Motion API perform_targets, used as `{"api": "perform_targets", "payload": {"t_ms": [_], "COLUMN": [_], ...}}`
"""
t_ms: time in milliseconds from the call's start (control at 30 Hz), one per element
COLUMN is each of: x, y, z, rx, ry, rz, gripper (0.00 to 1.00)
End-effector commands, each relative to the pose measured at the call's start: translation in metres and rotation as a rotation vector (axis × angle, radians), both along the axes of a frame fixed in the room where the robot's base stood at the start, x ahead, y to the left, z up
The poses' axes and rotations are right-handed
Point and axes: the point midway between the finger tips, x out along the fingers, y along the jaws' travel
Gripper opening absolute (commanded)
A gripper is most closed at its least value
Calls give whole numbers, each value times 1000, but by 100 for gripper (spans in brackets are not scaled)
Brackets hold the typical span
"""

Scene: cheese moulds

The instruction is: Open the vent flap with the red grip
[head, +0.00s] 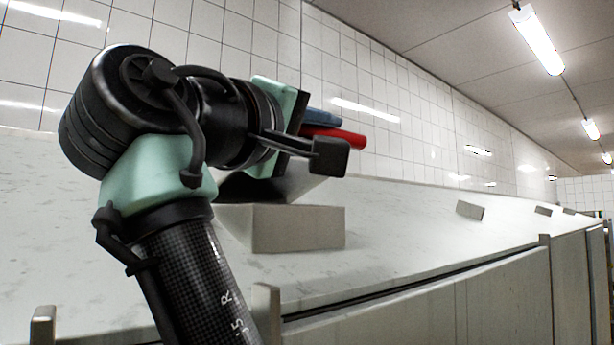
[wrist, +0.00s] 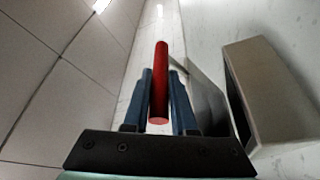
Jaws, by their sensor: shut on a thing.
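The red grip (wrist: 160,100) is a smooth red bar. It lies between the two blue fingers of my gripper (wrist: 161,76), which are shut on it. In the head view the red grip (head: 343,137) sticks out past the fingers to the right. A dark panel, which looks like the vent flap (wrist: 206,95), is beside the fingers in the wrist view. In the head view the dark flap (head: 292,188) shows just above a grey box (head: 300,228), partly hidden by my wrist. How far it stands open I cannot tell.
The grey box sits on a pale speckled worktop (head: 400,225) and also shows at the right of the wrist view (wrist: 268,90). A white tiled wall (head: 365,75) stands behind. Small grey blocks (head: 470,210) lie farther along the worktop, which is otherwise largely clear.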

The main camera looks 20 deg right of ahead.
Motion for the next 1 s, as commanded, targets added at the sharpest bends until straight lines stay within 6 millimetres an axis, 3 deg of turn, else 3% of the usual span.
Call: {"api": "perform_targets", "payload": {"t_ms": [133,500,533,667,1000], "x": [6,7,7,7,6], "y": [3,3,3,3,4], "z": [14,15,15,15,13], "rx": [-26,-32,-32,-31,-30], "ry": [66,82,82,82,83], "rz": [3,4,4,4,3], "gripper": [0,0,30,54,55]}}
